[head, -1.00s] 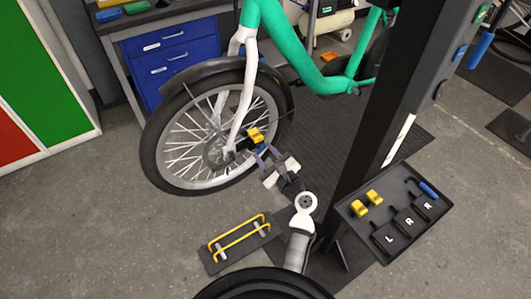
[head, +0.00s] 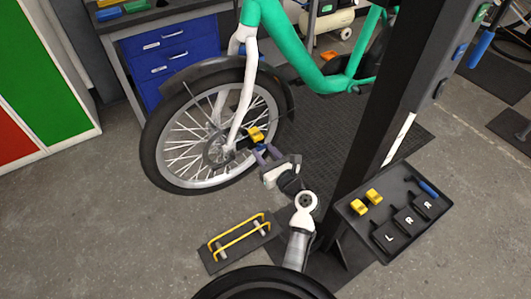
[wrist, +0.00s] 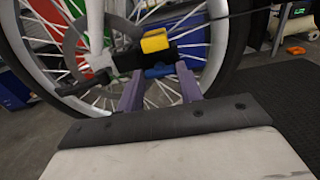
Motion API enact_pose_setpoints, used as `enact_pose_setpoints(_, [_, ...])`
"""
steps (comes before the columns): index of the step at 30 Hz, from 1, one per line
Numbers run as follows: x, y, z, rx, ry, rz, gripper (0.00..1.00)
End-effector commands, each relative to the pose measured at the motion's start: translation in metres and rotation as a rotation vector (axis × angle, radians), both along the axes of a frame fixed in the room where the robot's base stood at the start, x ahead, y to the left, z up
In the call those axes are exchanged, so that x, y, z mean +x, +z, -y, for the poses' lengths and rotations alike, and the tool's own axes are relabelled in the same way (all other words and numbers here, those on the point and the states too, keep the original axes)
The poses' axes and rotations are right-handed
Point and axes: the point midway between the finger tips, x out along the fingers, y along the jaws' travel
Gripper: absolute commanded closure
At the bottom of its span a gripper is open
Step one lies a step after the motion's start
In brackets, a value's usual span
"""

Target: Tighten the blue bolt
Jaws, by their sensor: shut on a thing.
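The blue bolt (wrist: 160,72) sits at the hub of the bike's front wheel, just under a yellow block (wrist: 155,42) on a black brake part (wrist: 127,62). In the head view the blue bolt (head: 261,147) is small and partly covered by the fingers. My gripper (wrist: 160,76) has its two purple fingers on either side of the bolt and is shut on it. In the head view my gripper (head: 265,152) reaches up to the hub from the lower right.
The front wheel (head: 160,180) of the green bike stands just beyond my gripper. A black stand post (head: 390,110) rises on the right, with a tray (head: 382,248) holding yellow blocks. A plate with yellow rails (head: 212,265) lies on the floor below.

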Motion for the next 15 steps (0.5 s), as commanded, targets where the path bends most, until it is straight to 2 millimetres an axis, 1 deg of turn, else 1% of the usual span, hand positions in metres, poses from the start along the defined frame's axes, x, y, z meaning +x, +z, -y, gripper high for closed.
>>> enact_pose_setpoints(11, [-0.0001, -0.0004, 0.0002, 0.005, 0.000, -0.003, 0.86])
enact_pose_setpoints(12, [-0.0001, -0.0004, 0.0002, 0.005, 0.000, -0.003, 0.58])
enact_pose_setpoints(15, [0.0000, -0.0003, 0.0001, 0.004, 0.000, -0.003, 0.45])
